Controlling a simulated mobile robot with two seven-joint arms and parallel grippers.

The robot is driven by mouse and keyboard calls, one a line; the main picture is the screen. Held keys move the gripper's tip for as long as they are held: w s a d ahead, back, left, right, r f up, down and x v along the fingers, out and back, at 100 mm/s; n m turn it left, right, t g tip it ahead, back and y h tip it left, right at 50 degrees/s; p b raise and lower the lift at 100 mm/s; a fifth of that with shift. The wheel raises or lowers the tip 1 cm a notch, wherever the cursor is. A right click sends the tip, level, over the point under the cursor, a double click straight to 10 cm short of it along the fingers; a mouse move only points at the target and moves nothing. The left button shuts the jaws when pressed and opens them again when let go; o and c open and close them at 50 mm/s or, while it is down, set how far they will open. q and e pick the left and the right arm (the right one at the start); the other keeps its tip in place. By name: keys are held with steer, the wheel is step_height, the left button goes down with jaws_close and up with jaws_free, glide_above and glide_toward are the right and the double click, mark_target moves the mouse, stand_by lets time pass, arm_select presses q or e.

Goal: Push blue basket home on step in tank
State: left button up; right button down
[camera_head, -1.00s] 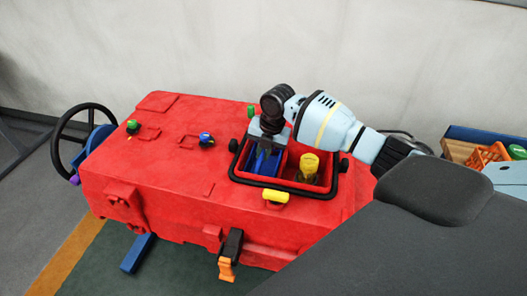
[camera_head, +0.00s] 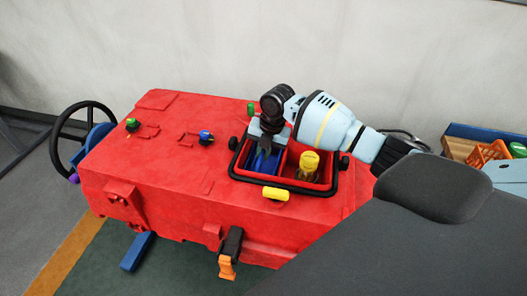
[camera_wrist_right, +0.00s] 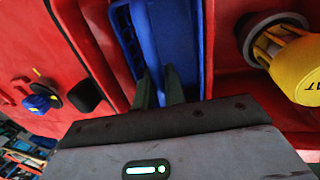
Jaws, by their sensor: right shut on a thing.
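The red tank (camera_head: 160,185) has a rectangular opening with a black rim (camera_head: 240,177). The blue basket (camera_head: 264,163) sits inside the left compartment of this opening. My right gripper (camera_head: 265,150) reaches down into that compartment from above. In the right wrist view, its two dark fingers (camera_wrist_right: 158,92) are shut on an upright blue part of the basket (camera_wrist_right: 170,45). The step under the basket is hidden, so I cannot tell how the basket rests on it. My left gripper is not in view.
A yellow-capped part (camera_head: 309,164) stands in the right compartment, close beside the gripper. A yellow latch (camera_head: 275,194) lies at the opening's front edge. Green (camera_head: 132,124) and blue (camera_head: 205,135) knobs stand on the tank top. A crate with an orange basket (camera_head: 488,154) is at right.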

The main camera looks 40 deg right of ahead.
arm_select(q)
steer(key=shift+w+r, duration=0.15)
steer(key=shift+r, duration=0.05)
arm_select(e)
steer(key=shift+r, duration=0.15)
steer(key=c, duration=0.9)
jaws_free()
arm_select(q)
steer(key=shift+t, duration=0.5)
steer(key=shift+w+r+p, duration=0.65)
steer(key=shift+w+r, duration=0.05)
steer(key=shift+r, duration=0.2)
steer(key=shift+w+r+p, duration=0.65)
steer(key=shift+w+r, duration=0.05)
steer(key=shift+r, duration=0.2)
arm_select(e)
steer(key=shift+s+d+r, duration=0.15)
steer(key=shift+s+r, duration=0.05)
steer(key=shift+r, duration=0.9)
steer(key=shift+s+d+r, duration=0.15)
steer(key=shift+r, duration=0.9)
steer(key=shift+r, duration=0.1)
